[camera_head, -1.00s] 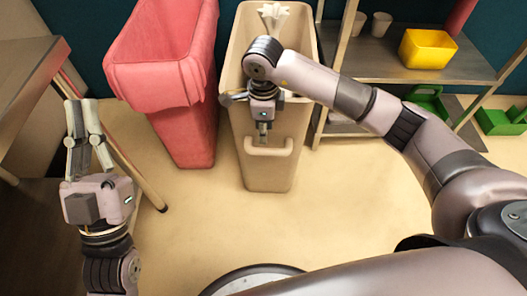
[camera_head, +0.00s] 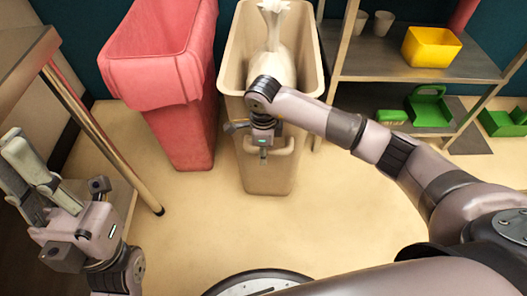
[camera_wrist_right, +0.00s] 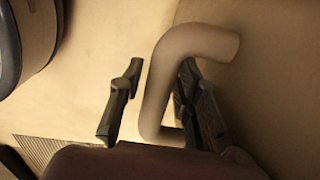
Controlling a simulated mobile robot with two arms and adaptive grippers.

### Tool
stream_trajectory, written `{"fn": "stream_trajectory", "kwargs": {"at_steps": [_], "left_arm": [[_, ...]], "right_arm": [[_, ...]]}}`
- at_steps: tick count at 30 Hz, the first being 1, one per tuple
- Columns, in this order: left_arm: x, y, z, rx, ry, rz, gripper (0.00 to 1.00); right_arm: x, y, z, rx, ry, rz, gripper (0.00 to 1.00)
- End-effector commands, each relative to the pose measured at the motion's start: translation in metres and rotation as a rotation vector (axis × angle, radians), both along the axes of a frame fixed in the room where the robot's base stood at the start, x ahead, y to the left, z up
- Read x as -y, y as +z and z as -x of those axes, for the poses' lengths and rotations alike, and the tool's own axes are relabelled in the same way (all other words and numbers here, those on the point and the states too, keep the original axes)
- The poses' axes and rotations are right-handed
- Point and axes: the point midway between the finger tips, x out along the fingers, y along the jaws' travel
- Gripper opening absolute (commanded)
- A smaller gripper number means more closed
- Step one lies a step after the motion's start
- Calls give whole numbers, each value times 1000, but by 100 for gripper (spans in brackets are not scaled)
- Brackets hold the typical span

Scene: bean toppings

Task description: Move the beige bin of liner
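The beige bin (camera_head: 268,178) stands upright on the floor at the centre of the head view. A pale tied bag (camera_head: 274,52), apparently the liner, shows inside it and rises above the far rim. My right gripper (camera_head: 263,155) is at the bin's front handle (camera_head: 285,150). In the right wrist view, the handle (camera_wrist_right: 160,85) lies between the two spread fingers of the right gripper (camera_wrist_right: 160,105), nearer the right finger. A gap shows at the left finger. My left gripper (camera_head: 18,168) is open and empty at the left edge, away from the bin.
A red bin (camera_head: 175,85) stands close beside the beige bin on its left. A metal shelf (camera_head: 385,62) at right holds cups, a yellow bin (camera_head: 430,47) and green containers. A table (camera_head: 20,60) with a slanting leg is at far left. The front floor is clear.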

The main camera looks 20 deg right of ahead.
Motion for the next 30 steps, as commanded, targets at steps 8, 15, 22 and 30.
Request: {"fn": "stream_trajectory", "kwargs": {"at_steps": [8,15,22,30], "left_arm": [[0,0,0,-1,0,0,0],[0,0,0,-2,0,-1,0],[0,0,0,-3,0,-1,0],[0,0,0,-3,0,-1,0]], "right_arm": [[0,0,0,0,0,0,26],[0,0,0,0,0,0,10],[0,0,0,0,0,0,0],[0,0,0,0,0,0,0]]}}
